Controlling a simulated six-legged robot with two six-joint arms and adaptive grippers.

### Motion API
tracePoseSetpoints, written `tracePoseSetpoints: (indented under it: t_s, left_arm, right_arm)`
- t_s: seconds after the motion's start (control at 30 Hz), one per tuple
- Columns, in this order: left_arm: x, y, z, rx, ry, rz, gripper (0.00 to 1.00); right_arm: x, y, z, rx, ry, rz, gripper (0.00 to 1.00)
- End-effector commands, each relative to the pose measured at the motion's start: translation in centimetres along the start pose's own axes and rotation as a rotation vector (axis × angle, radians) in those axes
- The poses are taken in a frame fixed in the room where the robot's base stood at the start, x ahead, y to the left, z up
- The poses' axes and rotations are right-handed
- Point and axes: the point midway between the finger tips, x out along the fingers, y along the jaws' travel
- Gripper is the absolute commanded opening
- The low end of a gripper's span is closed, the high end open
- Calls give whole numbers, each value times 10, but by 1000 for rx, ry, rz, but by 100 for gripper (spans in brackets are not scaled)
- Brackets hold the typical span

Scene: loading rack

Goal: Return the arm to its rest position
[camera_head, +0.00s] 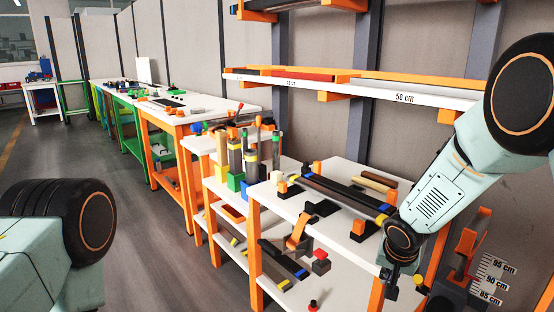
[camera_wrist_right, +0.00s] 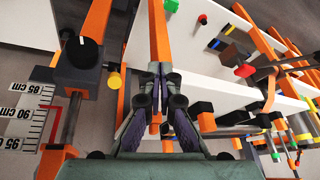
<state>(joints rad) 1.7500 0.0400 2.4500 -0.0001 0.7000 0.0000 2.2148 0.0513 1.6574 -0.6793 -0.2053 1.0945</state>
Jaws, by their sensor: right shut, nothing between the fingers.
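My right arm comes in from the right in the head view and reaches down to the front right corner of the nearest white table (camera_head: 345,262). My right gripper (camera_head: 390,286) is beside that corner, partly hidden by its own wrist. In the right wrist view the right gripper (camera_wrist_right: 160,68) has its fingers together, with nothing between them. An orange table leg (camera_wrist_right: 160,35) shows beyond the fingertips, and I cannot tell whether they touch. On the left of the head view a part of my left arm shows; its gripper is out of view.
A shelf rack with a white shelf labelled 50 cm (camera_head: 405,97) stands behind the table. A height scale (camera_head: 492,280) is at the lower right. Dark bars and orange blocks lie on the table. More workbenches (camera_head: 185,110) recede to the left, beside open grey floor (camera_head: 150,230).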

Motion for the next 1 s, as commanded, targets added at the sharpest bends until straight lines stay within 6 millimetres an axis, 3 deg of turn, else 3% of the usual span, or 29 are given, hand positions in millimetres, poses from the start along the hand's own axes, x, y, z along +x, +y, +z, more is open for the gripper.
tracePoseSetpoints:
  t_s: [0.03,0.17,0.27,0.43,0.6,0.8,1.0]
  left_arm:
    - [0,0,0,0,0,0,40]
    - [0,0,0,0,0,0,40]
    - [0,0,0,0,0,0,40]
    - [0,0,0,0,0,0,40]
    - [0,0,0,0,0,0,40]
    - [0,0,0,0,0,0,40]
    - [0,0,0,0,0,0,40]
  right_arm:
    - [8,-2,24,-61,-28,-40,0]
    - [24,-3,82,-206,-65,-142,0]
    - [34,7,134,-299,-83,-193,0]
    - [38,52,233,-426,-119,-193,0]
    - [21,112,320,-474,-208,-106,0]
    - [-2,157,390,-450,-364,-28,0]
    - [-3,167,410,-452,-413,-17,0]
